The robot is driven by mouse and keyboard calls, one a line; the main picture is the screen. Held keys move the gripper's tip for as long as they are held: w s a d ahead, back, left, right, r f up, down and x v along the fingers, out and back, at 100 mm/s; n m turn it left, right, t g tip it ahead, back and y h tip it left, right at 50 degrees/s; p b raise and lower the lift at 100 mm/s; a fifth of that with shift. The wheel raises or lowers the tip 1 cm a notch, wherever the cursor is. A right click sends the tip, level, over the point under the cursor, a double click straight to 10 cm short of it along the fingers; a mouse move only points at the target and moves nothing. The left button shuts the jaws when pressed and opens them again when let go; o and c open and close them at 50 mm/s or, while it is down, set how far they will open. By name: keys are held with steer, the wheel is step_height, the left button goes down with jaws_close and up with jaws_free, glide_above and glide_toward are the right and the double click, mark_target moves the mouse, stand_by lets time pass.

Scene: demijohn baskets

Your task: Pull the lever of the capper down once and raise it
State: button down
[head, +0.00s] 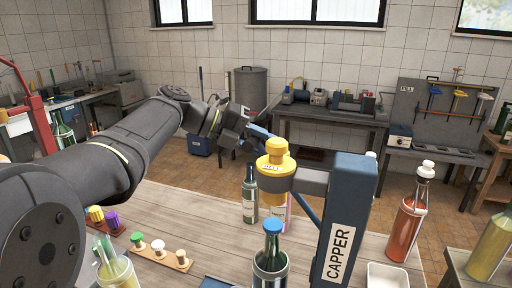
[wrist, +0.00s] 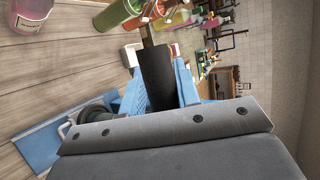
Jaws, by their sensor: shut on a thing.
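The capper (head: 345,225) is a blue column labelled CAPPER, with a grey arm and a yellow head (head: 275,162). A green bottle with a blue cap (head: 271,258) stands below the yellow head; a gap shows between them. My gripper (head: 262,134) is behind and just above the yellow head. In the wrist view, its blue fingers are shut around a black grip (wrist: 157,75), which appears to be the lever's handle. Most of the lever is hidden in the head view. The capper's blue base (wrist: 50,135) shows at the lower left of the wrist view.
A green bottle (head: 250,198) and a pink one stand behind the capper. An orange bottle (head: 407,225) and a white tray (head: 388,276) are to its right. A wooden strip with corks (head: 160,255) lies to the left. Bare tabletop (head: 205,215) shows between.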

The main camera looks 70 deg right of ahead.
steer(key=shift+s+a+r, duration=0.1)
steer(key=shift+s+r, duration=0.2)
steer(key=shift+s, duration=0.05)
steer(key=c, duration=1.2)
jaws_free()
steer(key=shift+f, duration=0.1)
steer(key=shift+w, duration=0.1)
steer(key=shift+w+a, duration=0.15)
steer(key=shift+w, duration=0.15)
steer(key=v, duration=1.6)
steer(key=shift+w+a+r, duration=0.1)
steer(key=shift+w+r, duration=0.15)
steer(key=shift+w, duration=0.05)
